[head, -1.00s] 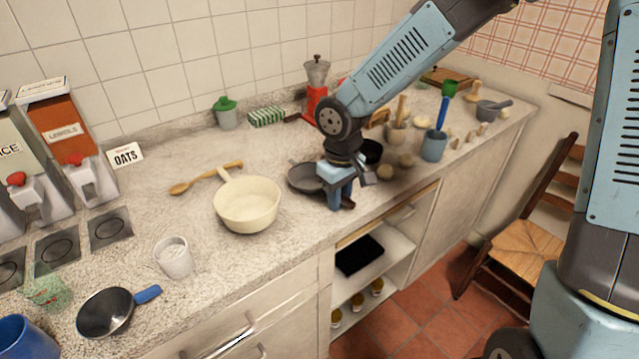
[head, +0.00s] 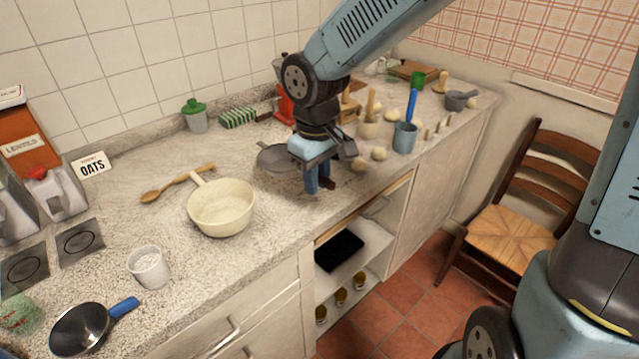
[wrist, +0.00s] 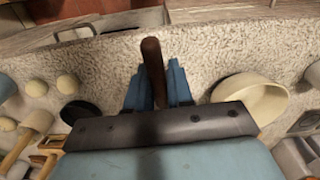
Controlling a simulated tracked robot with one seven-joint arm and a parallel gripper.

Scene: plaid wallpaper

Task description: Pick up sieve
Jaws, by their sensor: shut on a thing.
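The sieve (head: 274,158) looks like a grey, round, shallow bowl with a small tab on its far rim and a dark brown handle. In the head view it is behind and left of my gripper (head: 318,184), which partly covers it. My gripper points down and is shut on the handle, whose end shows at the front. In the wrist view the brown handle (wrist: 152,62) stands between the two blue fingers (wrist: 155,90), and the bowl is hidden by the gripper body. The sieve seems slightly above the counter, though the gap is hard to judge.
A cream saucepan (head: 221,210) stands left of my gripper on the counter (head: 120,225). A blue-handled pan (head: 80,328) lies at lower left. A chair (head: 510,228) stands right.

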